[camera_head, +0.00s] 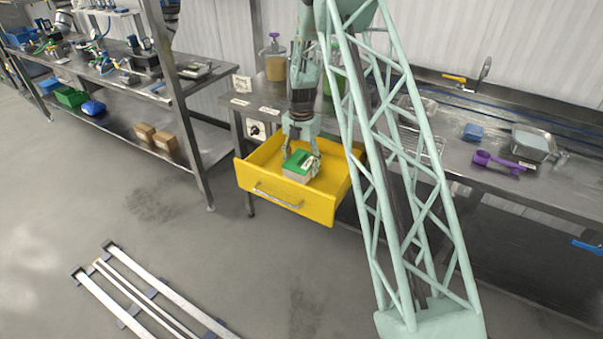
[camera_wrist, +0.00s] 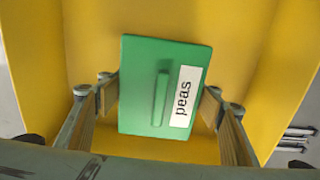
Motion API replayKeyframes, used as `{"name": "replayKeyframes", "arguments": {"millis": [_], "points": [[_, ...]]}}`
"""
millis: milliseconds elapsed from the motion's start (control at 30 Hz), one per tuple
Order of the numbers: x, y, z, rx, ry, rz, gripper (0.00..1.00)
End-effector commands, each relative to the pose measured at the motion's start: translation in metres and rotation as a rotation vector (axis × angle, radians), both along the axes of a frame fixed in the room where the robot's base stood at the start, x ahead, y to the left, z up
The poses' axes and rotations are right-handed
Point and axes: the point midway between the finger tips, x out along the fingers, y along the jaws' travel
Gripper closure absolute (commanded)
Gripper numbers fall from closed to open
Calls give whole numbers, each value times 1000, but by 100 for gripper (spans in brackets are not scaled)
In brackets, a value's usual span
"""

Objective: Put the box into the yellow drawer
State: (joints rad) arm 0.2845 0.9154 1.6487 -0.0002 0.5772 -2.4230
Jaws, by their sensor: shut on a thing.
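The yellow drawer (camera_head: 325,208) is pulled out from under the metal table and stands open. The box (camera_head: 297,166) has a green lid and pale grey sides. My gripper (camera_head: 301,160) reaches down over the drawer and is shut on the box, with one finger on each side. In the wrist view, the green lid of the box (camera_wrist: 140,75) carries a raised handle and a white label reading "peas". The yellow drawer (camera_wrist: 265,35) surrounds it there. I cannot tell whether the box touches the drawer floor.
The metal table (camera_head: 455,155) holds a purple scoop (camera_head: 497,161), a blue block (camera_head: 473,132) and a metal tray (camera_head: 534,143). A shelf at left holds two cardboard boxes (camera_head: 165,141) and green and blue bins. The drawer around the box looks empty.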

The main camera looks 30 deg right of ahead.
Motion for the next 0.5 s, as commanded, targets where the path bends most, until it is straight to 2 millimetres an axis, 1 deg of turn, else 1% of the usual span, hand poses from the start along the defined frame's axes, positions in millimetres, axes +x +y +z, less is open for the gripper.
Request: {"name": "replayKeyframes", "arguments": {"millis": [200, 300, 500], "points": [[0, 0, -22, 0, 0, 0, 59], [0, 0, -29, 0, 0, 0, 59], [0, 0, -32, 0, -1, 0, 59]]}}
